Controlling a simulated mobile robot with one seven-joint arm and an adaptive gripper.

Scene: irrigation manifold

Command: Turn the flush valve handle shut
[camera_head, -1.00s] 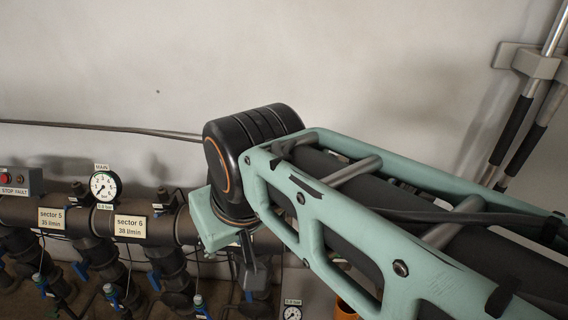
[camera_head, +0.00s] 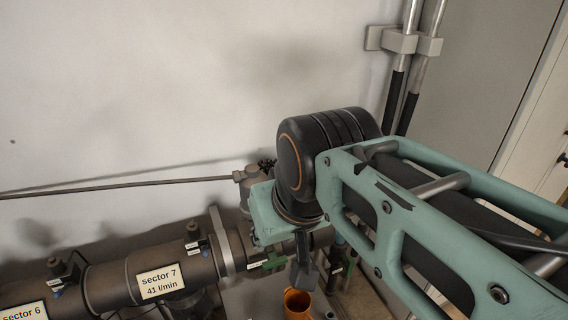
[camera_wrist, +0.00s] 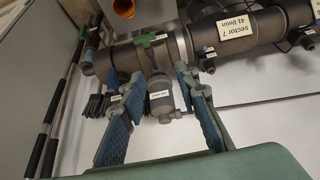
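My arm hides part of the pipe there. In the wrist view a green handle (camera_wrist: 149,40) lies across the pipe beyond the fingertips. My gripper (camera_wrist: 158,78) is open, its blue-padded fingers spread wide. A grey cylindrical fitting (camera_wrist: 161,98) with a white tag shows between the fingers. I cannot tell whether it is in their reach. No finger visibly touches the green handle.
The manifold pipe (camera_head: 105,288) runs along the wall with a sector 7 sign (camera_head: 161,281). An orange cup (camera_head: 298,303) stands below my gripper. Long-handled tools (camera_head: 404,75) hang on the wall at right. The upper wall is clear.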

